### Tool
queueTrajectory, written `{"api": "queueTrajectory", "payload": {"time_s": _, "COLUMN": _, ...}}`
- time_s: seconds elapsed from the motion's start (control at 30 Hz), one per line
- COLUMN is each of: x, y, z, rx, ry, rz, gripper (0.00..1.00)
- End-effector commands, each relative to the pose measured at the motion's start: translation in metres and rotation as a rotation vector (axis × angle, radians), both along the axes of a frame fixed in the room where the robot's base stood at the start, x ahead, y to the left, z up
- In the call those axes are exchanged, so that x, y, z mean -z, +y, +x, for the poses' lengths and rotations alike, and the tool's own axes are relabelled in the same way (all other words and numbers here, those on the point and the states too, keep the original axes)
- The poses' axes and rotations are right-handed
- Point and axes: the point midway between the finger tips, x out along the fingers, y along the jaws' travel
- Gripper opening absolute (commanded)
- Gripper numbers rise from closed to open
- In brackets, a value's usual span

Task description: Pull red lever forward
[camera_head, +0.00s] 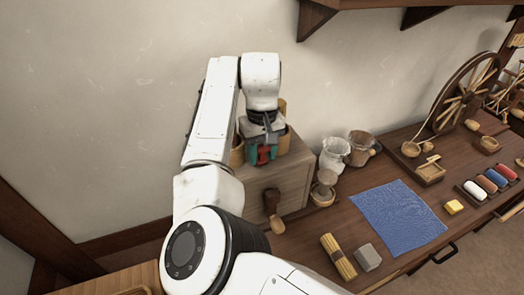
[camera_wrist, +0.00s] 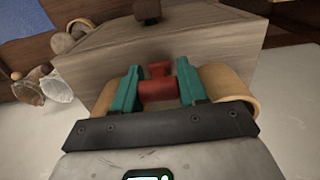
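The red lever (camera_wrist: 158,90) stands on top of the wooden box (camera_wrist: 230,30), between the teal fingers of my gripper (camera_wrist: 160,86). In the wrist view its red part fills the gap and seems to meet both fingers. In the head view my gripper (camera_head: 263,153) points down over the box (camera_head: 288,183), with only a little of the red lever (camera_head: 264,155) showing between its fingers. The lever's lower part and base are hidden, so its tilt cannot be told.
Tan round containers (camera_wrist: 230,85) stand close beside my gripper. A dark wooden handle (camera_head: 271,202) juts from the box front. Two jars (camera_head: 334,153) stand right of the box. A blue cloth (camera_head: 400,215) lies on the bench. The wall is close behind.

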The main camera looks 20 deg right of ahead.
Motion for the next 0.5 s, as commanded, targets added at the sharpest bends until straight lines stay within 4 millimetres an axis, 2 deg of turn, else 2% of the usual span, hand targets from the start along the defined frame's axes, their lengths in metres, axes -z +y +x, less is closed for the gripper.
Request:
{"api": "queueTrajectory", "payload": {"time_s": 0.03, "x": -0.0001, "y": -0.0001, "z": 0.0000, "rx": 0.000, "ry": 0.000, "rz": 0.000, "gripper": 0.33}}
{"api": "queueTrajectory", "payload": {"time_s": 0.27, "x": -0.0002, "y": -0.0002, "z": 0.0000, "rx": 0.000, "ry": 0.000, "rz": 0.000, "gripper": 0.12}}
{"api": "queueTrajectory", "payload": {"time_s": 0.5, "x": 0.0009, "y": -0.0006, "z": -0.0035, "rx": 0.003, "ry": -0.053, "rz": -0.002, "gripper": 0.12}}
